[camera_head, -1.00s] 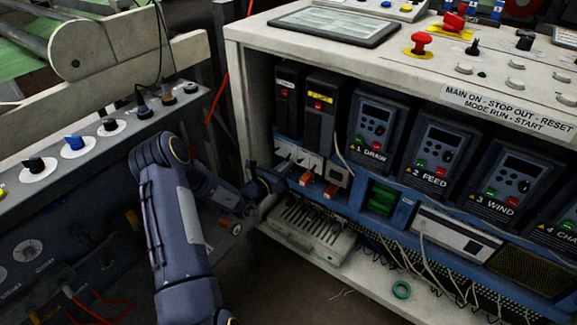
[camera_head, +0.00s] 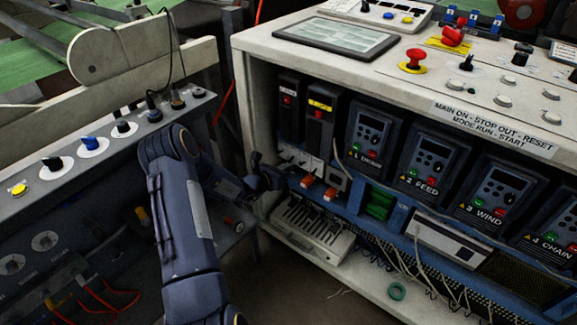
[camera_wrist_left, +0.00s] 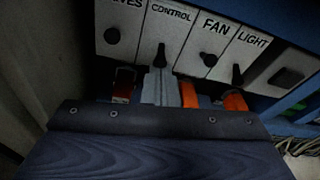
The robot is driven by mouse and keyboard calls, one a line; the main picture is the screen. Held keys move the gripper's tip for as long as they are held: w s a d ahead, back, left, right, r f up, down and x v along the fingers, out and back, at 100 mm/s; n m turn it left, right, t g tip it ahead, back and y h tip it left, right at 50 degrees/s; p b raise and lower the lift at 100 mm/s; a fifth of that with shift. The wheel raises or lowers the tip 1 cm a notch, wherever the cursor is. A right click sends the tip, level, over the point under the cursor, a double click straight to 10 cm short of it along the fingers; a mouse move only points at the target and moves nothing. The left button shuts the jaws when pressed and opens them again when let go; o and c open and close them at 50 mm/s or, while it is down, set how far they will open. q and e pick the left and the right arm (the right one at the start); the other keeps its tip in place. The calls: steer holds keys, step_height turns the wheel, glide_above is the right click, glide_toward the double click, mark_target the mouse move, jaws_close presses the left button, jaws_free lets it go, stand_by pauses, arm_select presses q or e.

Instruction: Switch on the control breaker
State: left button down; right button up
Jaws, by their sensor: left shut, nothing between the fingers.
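A row of white breakers shows in the left wrist view, with the control breaker (camera_wrist_left: 166,28) between one whose label is cut off, ending in "VES", and the fan breaker (camera_wrist_left: 206,44). The control breaker's black lever (camera_wrist_left: 160,56) points downward in the picture. My left gripper (camera_wrist_left: 158,84) is shut and empty, its grey fingertips just below this lever; I cannot tell whether they touch it. In the head view my left gripper (camera_head: 279,174) is at the cabinet's left opening, partly covering the breaker row (camera_head: 297,158). My right gripper is not in view.
The light breaker (camera_wrist_left: 250,48) is at the right of the row. Orange parts (camera_wrist_left: 188,94) sit close below the breakers. The cabinet (camera_head: 245,110) has a side wall left of the breakers and drive units (camera_head: 372,135) to the right. A grey side panel (camera_head: 60,205) stands left.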

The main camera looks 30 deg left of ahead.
arm_select(q)
steer(key=shift+r+g+p, duration=0.25)
steer(key=shift+g+p, duration=0.05)
steer(key=shift+p, duration=0.2)
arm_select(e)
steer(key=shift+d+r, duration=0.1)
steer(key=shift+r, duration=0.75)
